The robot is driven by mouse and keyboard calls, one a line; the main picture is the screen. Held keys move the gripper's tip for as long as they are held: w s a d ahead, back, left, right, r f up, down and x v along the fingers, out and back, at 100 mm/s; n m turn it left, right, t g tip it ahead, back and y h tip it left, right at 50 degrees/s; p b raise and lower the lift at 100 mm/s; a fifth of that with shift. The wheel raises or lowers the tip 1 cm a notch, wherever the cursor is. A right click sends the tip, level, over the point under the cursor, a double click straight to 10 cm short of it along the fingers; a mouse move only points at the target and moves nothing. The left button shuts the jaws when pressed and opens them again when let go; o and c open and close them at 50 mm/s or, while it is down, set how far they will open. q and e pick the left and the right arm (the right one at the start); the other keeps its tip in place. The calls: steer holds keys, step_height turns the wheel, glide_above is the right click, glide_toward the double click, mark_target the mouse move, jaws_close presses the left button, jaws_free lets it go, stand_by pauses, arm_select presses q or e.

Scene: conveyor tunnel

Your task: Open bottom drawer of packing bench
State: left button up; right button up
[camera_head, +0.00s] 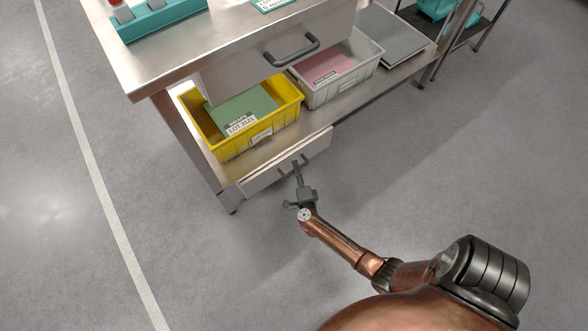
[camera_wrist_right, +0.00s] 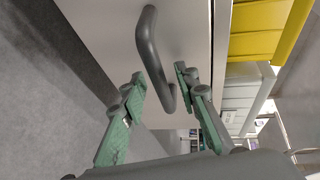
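The packing bench (camera_head: 160,72) stands at the upper left of the head view. Its bottom drawer (camera_head: 262,180) is a pale front under the lower shelf, with a dark bar handle partly hidden by my gripper. I cannot tell whether it stands slightly out. My right gripper (camera_head: 298,178) is at this handle. In the right wrist view, the green fingers of the right gripper (camera_wrist_right: 158,80) are apart, one on each side of the dark handle (camera_wrist_right: 150,48). The drawer front (camera_wrist_right: 188,35) is behind it. Contact with the handle is not clear. My left gripper is out of view.
The upper drawer (camera_head: 225,78) has its own handle (camera_head: 291,50). A yellow bin (camera_head: 213,142) and a grey bin (camera_head: 318,99) sit on the lower shelf (camera_head: 350,92). A dark cart (camera_head: 470,35) stands at the upper right. Grey floor (camera_head: 430,180) before the bench is clear.

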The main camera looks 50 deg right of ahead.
steer(key=shift+c, duration=0.6)
jaws_close()
